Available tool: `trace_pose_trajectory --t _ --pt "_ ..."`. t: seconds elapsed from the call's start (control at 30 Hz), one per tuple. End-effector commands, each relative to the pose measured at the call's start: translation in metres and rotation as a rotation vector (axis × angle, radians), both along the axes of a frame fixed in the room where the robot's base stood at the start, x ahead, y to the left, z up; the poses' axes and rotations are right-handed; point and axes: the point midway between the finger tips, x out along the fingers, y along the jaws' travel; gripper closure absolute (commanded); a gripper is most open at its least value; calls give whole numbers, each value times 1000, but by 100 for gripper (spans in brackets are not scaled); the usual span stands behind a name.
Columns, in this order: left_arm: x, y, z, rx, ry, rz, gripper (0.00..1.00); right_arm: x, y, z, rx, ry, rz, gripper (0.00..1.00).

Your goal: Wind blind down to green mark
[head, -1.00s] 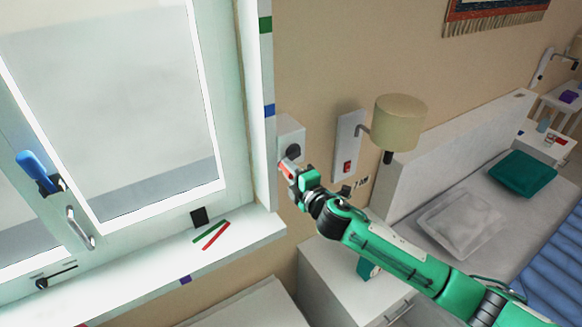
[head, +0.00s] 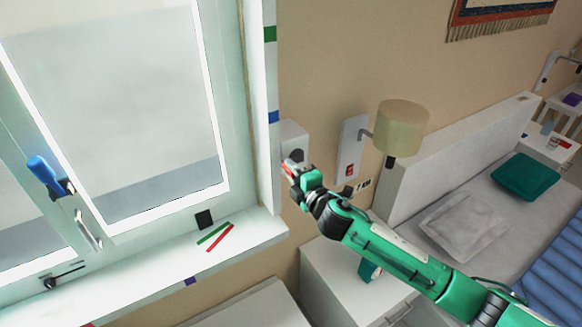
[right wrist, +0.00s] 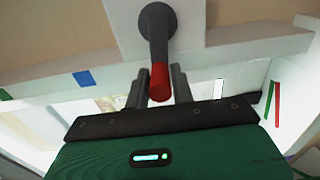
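The green mark (head: 270,34) is on the window's right side frame, above a blue mark (head: 273,117). A pale area (head: 110,100) fills most of the window above a greyer strip; I cannot tell surely whether it is the blind. The crank's dark hub (head: 296,156) is on a white wall plate beside the window. Its red handle (right wrist: 160,80) points toward me in the right wrist view. My left gripper is out of view.
Green and red strips (head: 218,237) and a black block (head: 204,219) lie on the sill. A blue window handle (head: 45,172) is at the left. A lamp (head: 401,128) and its wall plate stand right of the crank. A white cabinet (head: 335,280) is below my right arm.

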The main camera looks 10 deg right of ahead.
Motion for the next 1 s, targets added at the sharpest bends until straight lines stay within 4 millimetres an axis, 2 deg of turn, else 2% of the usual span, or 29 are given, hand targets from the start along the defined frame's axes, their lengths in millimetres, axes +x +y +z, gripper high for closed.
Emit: trace_pose_trajectory --t 0.03,0.17,0.57,0.83,1.0 --pt "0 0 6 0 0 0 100 1 -2 9 -1 -4 -2 81" --pt "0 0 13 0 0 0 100 3 -5 18 0 -5 -2 81" --pt "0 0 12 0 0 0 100 3 -6 18 -1 -4 -1 81" --pt "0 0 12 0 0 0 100 7 -16 31 -1 -5 -2 81" --pt "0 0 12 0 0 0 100 7 -18 33 -1 -4 -2 81"
